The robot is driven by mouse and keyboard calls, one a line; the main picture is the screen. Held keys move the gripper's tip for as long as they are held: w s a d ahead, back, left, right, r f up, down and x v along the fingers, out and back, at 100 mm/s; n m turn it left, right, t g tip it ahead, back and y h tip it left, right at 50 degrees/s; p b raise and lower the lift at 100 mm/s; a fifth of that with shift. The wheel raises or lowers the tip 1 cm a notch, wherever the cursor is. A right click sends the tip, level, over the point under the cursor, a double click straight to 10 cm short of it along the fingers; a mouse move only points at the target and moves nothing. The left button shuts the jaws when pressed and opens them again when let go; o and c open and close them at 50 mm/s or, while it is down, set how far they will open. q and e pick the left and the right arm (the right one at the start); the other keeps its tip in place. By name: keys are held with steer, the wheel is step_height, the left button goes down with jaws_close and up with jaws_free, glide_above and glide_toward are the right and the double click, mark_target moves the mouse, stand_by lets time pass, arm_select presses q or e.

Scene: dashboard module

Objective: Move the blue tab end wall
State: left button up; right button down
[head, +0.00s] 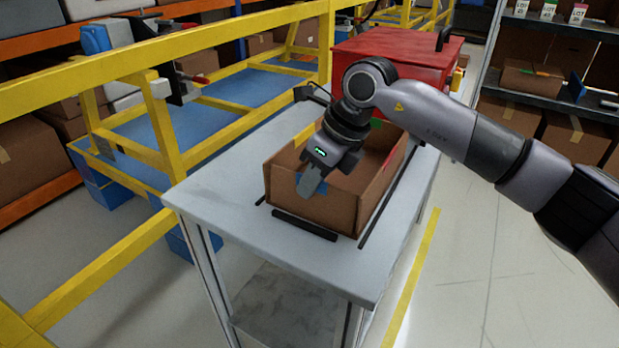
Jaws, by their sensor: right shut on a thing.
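A brown cardboard box (340,214) with upright walls sits on the light grey table. Its near end wall (285,192) faces me and a small blue tab (322,188) shows at its top edge, partly hidden by my gripper. My right gripper (312,184) reaches over the box from the right, points down and is shut on this wall at the blue tab. The wall looks upright. The wrist hides part of the box's inside. My left gripper is not in view.
The grey table (215,200) has dark strips around the box, one at the near side (304,225). A red case (410,62) stands behind the box. A yellow frame (160,125) runs along the left. The table's left part is clear.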

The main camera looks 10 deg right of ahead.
steer(key=shift+w+d+f+m+g+y+p, duration=0.15)
steer(key=shift+w+d+g+y+p, duration=0.15)
steer(key=shift+w+g+y+p, duration=0.15)
steer(key=shift+w+d+r+m+g+y+p, duration=0.15)
steer(key=shift+w+d+g+y+p, duration=0.15)
steer(key=shift+g, duration=0.25)
steer(key=shift+w+d+f+g+y, duration=0.15)
steer(key=shift+w+f+g+y, duration=0.25)
steer(key=shift+g+y, duration=0.1)
steer(key=shift+w+d+f+g+y, duration=0.15)
steer(key=shift+w+d+g+y, duration=0.1)
steer(key=shift+g, duration=0.15)
steer(key=c, duration=1.3)
jaws_free()
steer(key=v, duration=0.7)
